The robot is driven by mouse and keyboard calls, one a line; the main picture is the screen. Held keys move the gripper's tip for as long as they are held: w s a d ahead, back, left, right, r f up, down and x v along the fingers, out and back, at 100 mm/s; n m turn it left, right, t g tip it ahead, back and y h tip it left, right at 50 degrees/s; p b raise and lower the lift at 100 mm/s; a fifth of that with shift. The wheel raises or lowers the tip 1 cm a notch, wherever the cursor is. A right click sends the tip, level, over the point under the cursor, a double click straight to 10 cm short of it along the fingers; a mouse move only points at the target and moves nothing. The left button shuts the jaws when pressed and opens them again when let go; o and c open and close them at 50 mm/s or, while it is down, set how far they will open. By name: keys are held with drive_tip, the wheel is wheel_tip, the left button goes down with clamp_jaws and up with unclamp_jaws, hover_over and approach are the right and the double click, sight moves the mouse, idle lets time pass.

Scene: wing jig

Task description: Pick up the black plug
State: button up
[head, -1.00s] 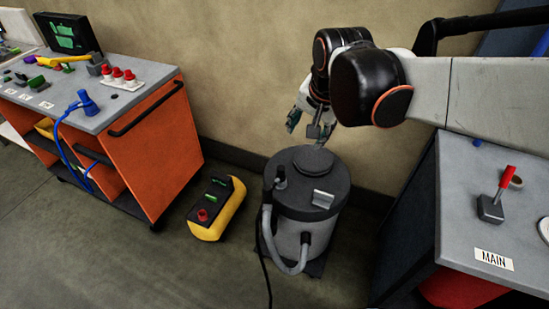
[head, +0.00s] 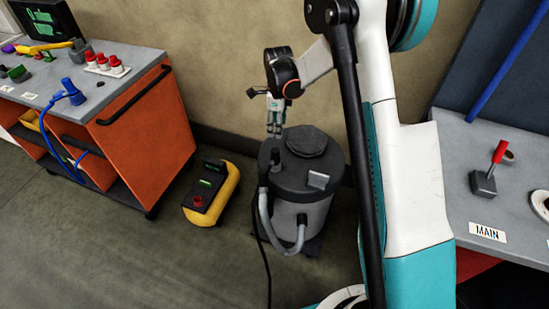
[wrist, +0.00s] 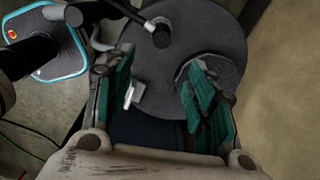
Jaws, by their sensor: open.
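I cannot pick out a separate black plug for certain. A black upright fitting (head: 276,160) stands on the vacuum's lid at the end of its grey hose; it also shows in the wrist view (wrist: 160,34). A black cable (head: 262,255) runs from the vacuum down over the floor. My gripper (head: 273,134) hangs above the back left of the vacuum lid, fingers down. In the wrist view my gripper (wrist: 157,62) is open, its green-padded fingers apart with nothing held between them.
The grey vacuum (head: 303,215) has a dark lid with a round raised cap (wrist: 215,75). A yellow-black box (head: 211,193) sits on the floor to its left. An orange cart (head: 150,140) stands further left, a grey bench (head: 465,205) right. Floor in front is free.

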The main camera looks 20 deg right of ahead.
drive_tip(key=b, duration=0.2)
approach(276, 150)
drive_tip(key=shift+m, duration=0.4)
wheel_tip(276, 150, down, 5)
drive_tip(key=shift+f, duration=0.1)
drive_tip(key=shift+w+a+f+b, duration=0.1)
drive_tip(key=shift+f+b, duration=0.6)
drive_tip(key=shift+f, duration=0.9)
drive_tip(key=shift+w+f+b, duration=0.1)
drive_tip(key=shift+f+b, duration=0.6)
drive_tip(key=shift+f, duration=0.9)
drive_tip(key=shift+s, duration=0.1)
drive_tip(key=shift+r, duration=0.1)
drive_tip(key=shift+c, duration=0.3)
drive_tip(key=c, duration=1.1)
